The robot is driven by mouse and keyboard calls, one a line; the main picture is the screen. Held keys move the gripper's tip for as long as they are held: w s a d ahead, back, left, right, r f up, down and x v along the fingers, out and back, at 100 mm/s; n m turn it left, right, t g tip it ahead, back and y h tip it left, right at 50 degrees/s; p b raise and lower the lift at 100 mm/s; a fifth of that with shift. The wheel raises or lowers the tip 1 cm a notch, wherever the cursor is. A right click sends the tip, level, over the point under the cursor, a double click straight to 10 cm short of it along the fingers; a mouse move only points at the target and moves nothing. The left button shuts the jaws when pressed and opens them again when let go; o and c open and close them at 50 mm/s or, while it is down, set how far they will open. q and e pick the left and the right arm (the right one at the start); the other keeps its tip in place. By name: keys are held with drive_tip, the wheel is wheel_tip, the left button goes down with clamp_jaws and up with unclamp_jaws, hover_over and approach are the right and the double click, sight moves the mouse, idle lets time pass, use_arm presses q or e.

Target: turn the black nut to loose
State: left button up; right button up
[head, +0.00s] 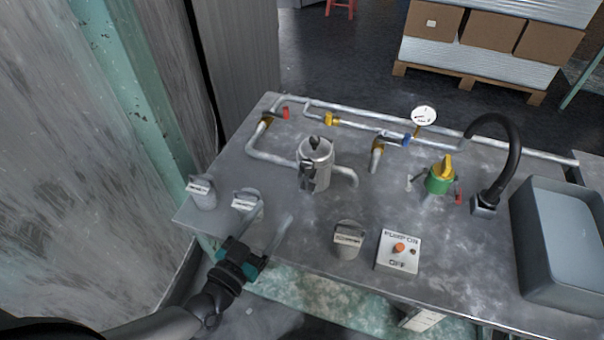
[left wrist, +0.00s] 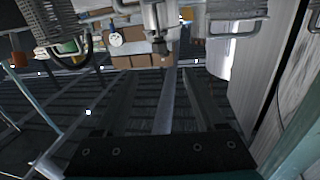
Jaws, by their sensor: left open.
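The black nut (head: 315,142) appears to be the dark piece on top of an upright steel canister (head: 318,160) in the middle of the bench. In the left wrist view, the picture is upside down and a dark tip (left wrist: 158,46) shows on the canister (left wrist: 154,18). My left gripper (head: 267,222) is open at the bench's front left edge, in front of the canister and well apart from it. Its two long fingers (left wrist: 163,100) point toward the canister side, with nothing clearly held between them. My right gripper is not in view.
The grey bench (head: 300,240) carries pipes with coloured valves, a gauge (head: 424,116), a green and yellow valve (head: 441,176), a black curved tap (head: 512,140) and a basin (head: 565,235). A pump switch box (head: 398,250) and labelled grey posts (head: 348,240) stand near the front.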

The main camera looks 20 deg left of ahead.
sight(304, 171)
use_arm(q)
drive_tip(key=w+b, duration=0.1)
drive_tip(key=w, duration=0.3)
drive_tip(key=w+d+b, duration=0.1)
drive_tip(key=w, duration=0.3)
drive_tip(key=w+d+b, duration=0.1)
drive_tip(key=w, duration=0.2)
drive_tip(key=shift+w+d, duration=0.15)
drive_tip(key=shift+w, duration=0.25)
drive_tip(key=shift+w+d+b, duration=0.2)
drive_tip(key=shift+w+b, duration=0.2)
drive_tip(key=shift+w, duration=0.65)
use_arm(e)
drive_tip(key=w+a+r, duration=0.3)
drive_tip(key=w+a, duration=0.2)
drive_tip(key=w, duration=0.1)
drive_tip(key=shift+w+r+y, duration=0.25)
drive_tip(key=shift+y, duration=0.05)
use_arm(q)
drive_tip(key=shift+c, duration=0.2)
clamp_jaws()
